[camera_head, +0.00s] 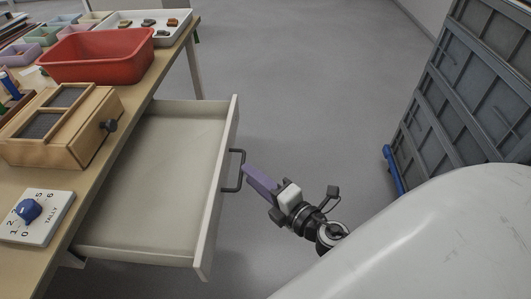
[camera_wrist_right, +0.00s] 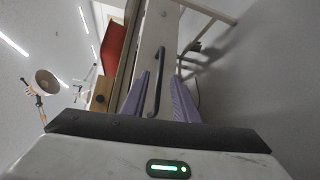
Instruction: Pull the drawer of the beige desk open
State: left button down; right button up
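The beige desk's drawer (camera_head: 150,172) is pulled well out from under the wooden top and is empty. Its dark bar handle (camera_head: 239,171) is on the pale front panel (camera_head: 219,190). My right gripper (camera_head: 247,172) is at the handle, its purple fingers pointing at the drawer front. In the right wrist view the handle (camera_wrist_right: 158,80) stands between the two fingers of the gripper (camera_wrist_right: 159,75), with gaps beside it, so the gripper looks open around it. Contact is not clear. My left gripper is not in view.
On the desk top (camera_head: 101,165) are a red bin (camera_head: 97,56), a wooden box with a dark knob (camera_head: 65,125) and a tally board (camera_head: 38,222) with a blue piece. A grey panelled structure (camera_head: 460,100) stands at right. The floor (camera_head: 300,80) between is clear.

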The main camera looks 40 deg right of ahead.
pick_arm(q)
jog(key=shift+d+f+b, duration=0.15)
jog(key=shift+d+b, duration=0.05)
jog(key=shift+b, duration=0.5)
pick_arm(e)
jog(key=s, duration=0.5)
jog(key=shift+s+d+r, duration=0.15)
jog(key=shift+d+r, duration=0.05)
jog(key=shift+r, duration=0.2)
